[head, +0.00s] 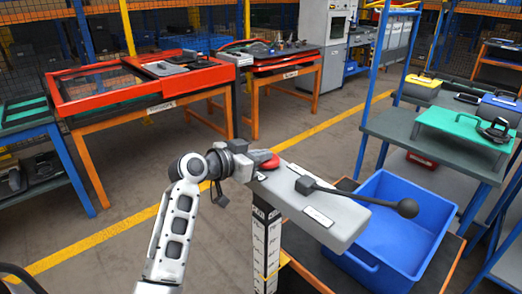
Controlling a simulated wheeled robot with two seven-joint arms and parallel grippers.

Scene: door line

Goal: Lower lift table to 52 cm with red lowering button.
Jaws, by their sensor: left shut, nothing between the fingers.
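A grey control box (335,222) stands at the lift table, with a red button (268,162) at its far left end. A black lever (350,194) with a ball knob lies across the box. A white scale post (265,240) with dark marks stands below the box; its reading is too small to tell. The lift table's dark top (304,262) shows around a blue bin (440,228). My left gripper (248,164) is shut and empty, with its tip right beside the red button. I cannot tell whether it touches it. My right gripper is out of view.
Red-framed benches (110,90) stand behind on the left. A blue trolley (400,128) with a green board and cases (421,88) is close on the right. A yellow floor line (110,232) crosses the grey floor. Free floor lies left of the control box.

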